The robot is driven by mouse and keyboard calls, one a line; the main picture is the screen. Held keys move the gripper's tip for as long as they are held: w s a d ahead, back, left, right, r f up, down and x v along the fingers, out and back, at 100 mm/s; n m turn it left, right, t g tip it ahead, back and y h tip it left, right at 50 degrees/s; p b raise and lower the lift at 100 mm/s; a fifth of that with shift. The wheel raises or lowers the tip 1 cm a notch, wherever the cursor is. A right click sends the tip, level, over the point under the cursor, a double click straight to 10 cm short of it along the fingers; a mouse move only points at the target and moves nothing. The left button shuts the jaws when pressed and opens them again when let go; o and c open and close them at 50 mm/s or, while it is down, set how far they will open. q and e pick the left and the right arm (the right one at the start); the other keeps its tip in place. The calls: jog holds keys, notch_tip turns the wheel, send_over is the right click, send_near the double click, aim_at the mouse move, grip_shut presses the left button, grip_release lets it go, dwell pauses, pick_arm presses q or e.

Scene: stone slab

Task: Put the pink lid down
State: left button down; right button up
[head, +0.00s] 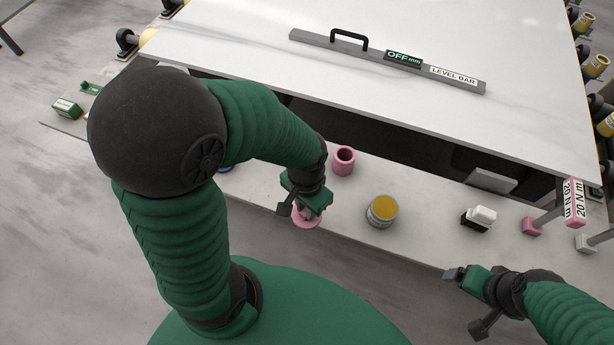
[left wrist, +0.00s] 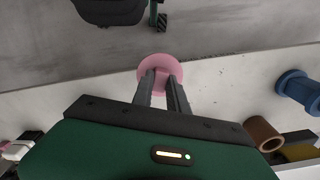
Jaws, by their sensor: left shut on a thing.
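The pink lid (head: 301,221) is a round disc with a raised grip, at the front edge of the lower ledge (head: 262,190). My left gripper (head: 312,208) is shut on it, and its fingers hide part of it in the head view. In the left wrist view the lid (left wrist: 152,64) sits at the fingertips of the left gripper (left wrist: 163,88), overlapping the line between ledge and floor. I cannot tell whether it touches the ledge. My right gripper (head: 454,274) is beyond the ledge's front edge at the lower right; its jaw opening is unclear.
A pink hollow cylinder (head: 344,161), a yellow-topped tin (head: 382,211) and a black-and-white item (head: 479,217) stand on the ledge. The white slab (head: 230,45) bears a level bar (head: 340,47). A blue spool-like part (left wrist: 297,90) and a brown cylinder (left wrist: 263,133) show in the left wrist view.

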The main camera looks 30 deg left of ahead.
pick_arm(q)
jog(key=w+a, duration=0.1)
jog(key=w+a+f, duration=0.1)
jog(key=w, duration=0.1)
jog(key=w+a, duration=0.1)
jog(key=w, duration=0.1)
jog(key=shift+w+a+f+b, duration=0.2)
jog(key=shift+w+a+b, duration=0.05)
jog(key=shift+a+b, duration=0.05)
jog(key=shift+w+r, duration=0.1)
jog(key=shift+w, duration=0.6)
notch_tip(320, 180, down, 3)
jog(key=shift+s+d+f+b, duration=0.1)
jog(key=shift+s+f+b, duration=0.05)
jog(key=shift+b, duration=0.45)
jog(key=shift+a+f, duration=0.15)
jog(key=shift+a, duration=0.3)
jog(key=c, duration=1.7)
grip_release()
jog(key=shift+c, duration=0.2)
jog(key=o, duration=0.4)
jog(key=shift+d, duration=0.2)
jog(key=shift+o, duration=0.2)
jog(key=shift+d, duration=0.1)
pick_arm(e)
jog(key=shift+d+f, duration=0.2)
jog(key=shift+f, duration=0.4)
jog(key=shift+d+f, duration=0.15)
jog(key=shift+f, duration=0.4)
